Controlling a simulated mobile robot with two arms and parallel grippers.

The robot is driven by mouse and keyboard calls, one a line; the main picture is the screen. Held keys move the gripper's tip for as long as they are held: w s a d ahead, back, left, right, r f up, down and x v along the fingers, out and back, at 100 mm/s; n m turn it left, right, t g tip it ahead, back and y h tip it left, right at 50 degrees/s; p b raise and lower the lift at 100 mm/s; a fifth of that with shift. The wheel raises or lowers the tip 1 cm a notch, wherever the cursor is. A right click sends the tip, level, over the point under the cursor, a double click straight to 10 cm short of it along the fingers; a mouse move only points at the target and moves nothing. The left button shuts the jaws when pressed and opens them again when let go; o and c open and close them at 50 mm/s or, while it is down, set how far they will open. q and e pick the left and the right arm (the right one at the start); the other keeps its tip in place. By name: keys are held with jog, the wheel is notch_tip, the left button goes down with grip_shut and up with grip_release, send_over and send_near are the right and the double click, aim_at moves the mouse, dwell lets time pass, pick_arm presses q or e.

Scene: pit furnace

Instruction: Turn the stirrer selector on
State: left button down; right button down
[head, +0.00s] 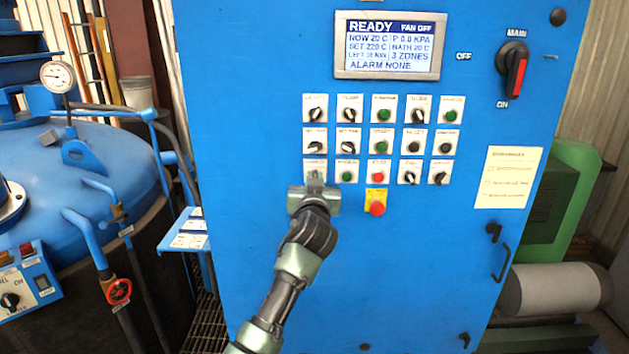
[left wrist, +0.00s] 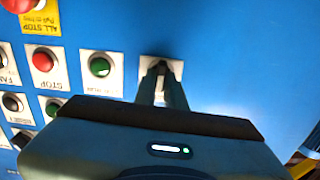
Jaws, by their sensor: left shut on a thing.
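A blue control cabinet (head: 260,280) carries rows of selectors and buttons on white plates. My left gripper (head: 314,184) is at the bottom-left plate (head: 315,166) of this panel. In the left wrist view its two fingertips (left wrist: 161,72) are shut on the small dark knob in front of the white plate (left wrist: 174,66). The fingers hide most of the knob, so its setting cannot be seen. The plate labels are too small or covered to read, so I cannot tell by label which one is the stirrer selector. My right gripper is not in view.
A green button (head: 347,176) and a red button (head: 379,175) sit right of my gripper. A red all-stop button (head: 377,208) is below. The display (head: 387,46) reads READY, FAN OFF, ALARM NONE. A main switch (head: 513,70) is upper right. A blue vessel (head: 100,165) stands left.

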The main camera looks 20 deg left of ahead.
pick_arm(q)
jog(key=m+p, duration=0.1)
jog(key=m, duration=0.4)
jog(key=shift+f, duration=0.1)
jog(key=shift+m, duration=0.3)
dwell(0.4)
jog(key=c, duration=1.5)
grip_release()
jog(key=b+v, duration=0.2)
jog(key=v, duration=0.5)
jog(key=shift+s+d+b, duration=0.2)
jog(key=shift+s+b, duration=0.15)
jog(key=shift+s, duration=0.05)
